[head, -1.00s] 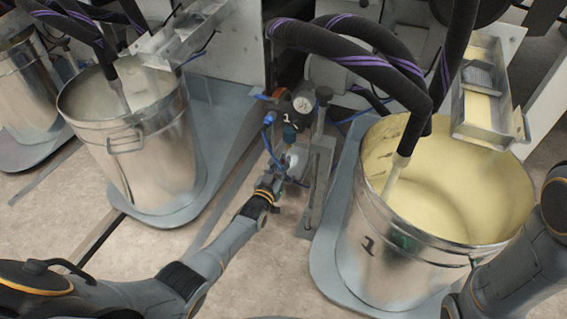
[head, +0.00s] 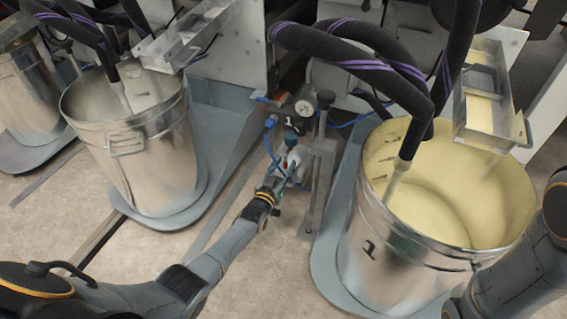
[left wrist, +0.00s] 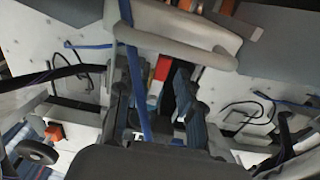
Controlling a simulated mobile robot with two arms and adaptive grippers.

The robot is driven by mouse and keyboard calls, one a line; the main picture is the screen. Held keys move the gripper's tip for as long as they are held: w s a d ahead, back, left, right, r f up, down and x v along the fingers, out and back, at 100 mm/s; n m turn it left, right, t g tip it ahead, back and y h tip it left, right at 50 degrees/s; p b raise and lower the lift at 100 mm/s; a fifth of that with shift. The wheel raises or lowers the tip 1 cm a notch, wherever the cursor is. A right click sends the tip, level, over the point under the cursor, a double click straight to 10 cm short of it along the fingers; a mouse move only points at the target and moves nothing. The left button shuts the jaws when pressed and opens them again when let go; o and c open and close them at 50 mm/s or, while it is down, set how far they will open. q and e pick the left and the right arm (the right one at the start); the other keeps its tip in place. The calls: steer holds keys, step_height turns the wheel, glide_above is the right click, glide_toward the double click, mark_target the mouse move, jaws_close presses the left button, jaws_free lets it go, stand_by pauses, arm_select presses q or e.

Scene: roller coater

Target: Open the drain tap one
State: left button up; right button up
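A pump fitting with a round gauge (head: 304,108), a marked "1" plate and a blue-green body (head: 293,131) stands between the two large metal buckets. The drain tap cannot be told apart clearly in this cluster. My left gripper (head: 288,166) is at the lower front of the fitting and partly hides it. In the left wrist view its two fingers (left wrist: 156,95) stand apart, with a small red and white part (left wrist: 161,70) seen between them. Whether they touch it cannot be told. My right arm shows at the right edge; its gripper is out of view.
A blue hose (head: 269,142) hangs close left of my left gripper; a blue strip crosses the wrist view (left wrist: 138,80). A metal post (head: 317,185) stands close right. The cream-filled bucket (head: 385,265) is at right, another bucket (head: 150,165) at left.

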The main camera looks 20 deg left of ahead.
arm_select(q)
step_height(320, 180, up, 10)
steer(key=shift+f, duration=0.1)
stand_by(0.4)
stand_by(0.4)
